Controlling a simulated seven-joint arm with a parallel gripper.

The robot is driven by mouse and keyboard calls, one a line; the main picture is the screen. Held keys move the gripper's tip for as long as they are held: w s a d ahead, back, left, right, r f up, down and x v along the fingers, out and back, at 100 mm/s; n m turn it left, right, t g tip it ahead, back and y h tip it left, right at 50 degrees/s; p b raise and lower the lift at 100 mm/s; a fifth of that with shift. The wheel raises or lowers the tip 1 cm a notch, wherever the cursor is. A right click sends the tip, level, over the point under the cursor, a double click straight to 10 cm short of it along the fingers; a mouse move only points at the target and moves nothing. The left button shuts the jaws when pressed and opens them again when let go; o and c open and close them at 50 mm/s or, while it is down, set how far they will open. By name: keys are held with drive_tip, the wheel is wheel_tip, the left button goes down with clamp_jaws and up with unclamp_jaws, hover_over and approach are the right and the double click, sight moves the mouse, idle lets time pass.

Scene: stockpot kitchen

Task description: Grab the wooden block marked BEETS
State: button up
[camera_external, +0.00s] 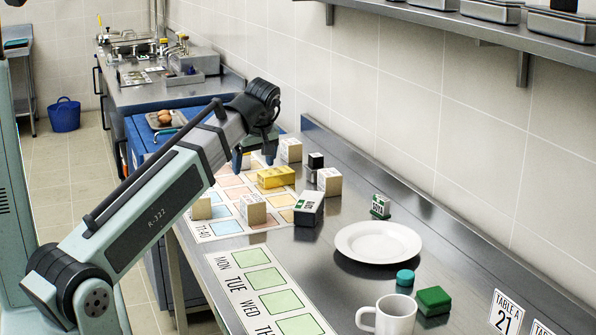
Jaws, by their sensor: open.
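Several pale wooden blocks with printed faces stand on the steel counter: one at the front of the coloured grid (253,209), one at its left edge (201,208), one at the back (290,150) and one to the right (329,181). Their print is too small to read, so I cannot tell which is marked BEETS. My gripper (255,157) is open and points down over the far part of the grid, behind the yellow block (276,177). Its fingers partly hide what lies there, and I see nothing held between them.
A white-topped dark block (308,208) and a black block (316,160) stand near the wooden ones. A white plate (378,243), mug (389,315), green block (433,300) and teal disc (405,278) are nearer. The wall borders the counter on the right.

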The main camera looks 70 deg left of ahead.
sight(253, 199)
drive_tip(key=shift+m, duration=0.4)
drive_tip(key=f, duration=0.7)
drive_tip(key=shift+s+d+f, duration=0.15)
drive_tip(key=shift+d+f, duration=0.05)
drive_tip(key=shift+d, duration=0.05)
drive_tip(key=shift+d+x, duration=0.15)
drive_tip(key=shift+x, duration=1.2)
drive_tip(key=shift+d+x, duration=0.15)
drive_tip(key=shift+x, duration=1.15)
drive_tip(key=shift+f, duration=0.15)
drive_tip(key=shift+c, duration=0.5)
drive_tip(key=c, duration=1)
